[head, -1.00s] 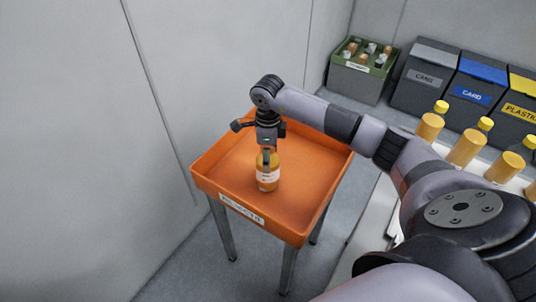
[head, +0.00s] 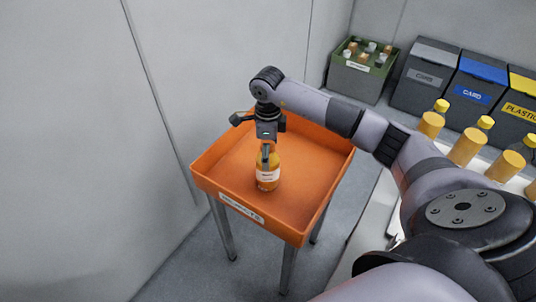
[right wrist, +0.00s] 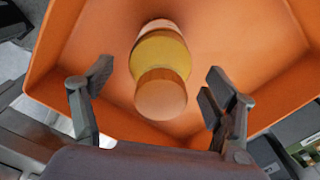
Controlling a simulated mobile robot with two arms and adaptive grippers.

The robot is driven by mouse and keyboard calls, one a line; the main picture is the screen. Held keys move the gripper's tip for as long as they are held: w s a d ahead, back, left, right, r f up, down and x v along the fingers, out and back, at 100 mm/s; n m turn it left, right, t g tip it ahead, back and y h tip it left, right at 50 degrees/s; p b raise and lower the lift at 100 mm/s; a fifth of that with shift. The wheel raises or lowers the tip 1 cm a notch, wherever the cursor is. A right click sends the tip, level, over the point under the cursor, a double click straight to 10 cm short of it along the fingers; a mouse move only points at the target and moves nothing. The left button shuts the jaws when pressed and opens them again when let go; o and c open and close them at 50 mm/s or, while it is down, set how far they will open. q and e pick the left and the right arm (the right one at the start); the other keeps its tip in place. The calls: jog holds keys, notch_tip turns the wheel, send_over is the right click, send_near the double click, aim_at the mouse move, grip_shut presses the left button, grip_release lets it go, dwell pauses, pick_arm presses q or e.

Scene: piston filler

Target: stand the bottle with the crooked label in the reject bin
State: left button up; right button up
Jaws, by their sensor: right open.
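The bottle (head: 268,176), amber with a white label, stands upright on the floor of the orange reject bin (head: 312,211). In the right wrist view the bottle (right wrist: 161,72) shows from above, cap end nearest the camera, over the orange bin floor (right wrist: 235,35). My right gripper (head: 267,148) is just above the bottle's top. In the right wrist view its fingers (right wrist: 158,88) are spread on either side of the bottle with gaps, touching neither side. Whether the label is crooked is too small to tell. My left gripper is not in view.
Several amber bottles (head: 468,148) stand on a white surface at the right. Behind them are bins marked cans (head: 425,78), card (head: 477,88) and plastic (head: 522,105). A green crate (head: 358,79) with bottles stands at the back. A grey wall is close on the left.

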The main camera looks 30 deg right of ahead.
notch_tip(320, 180, up, 10)
jog(key=shift+r+b, duration=0.25)
jog(key=shift+b, duration=0.5)
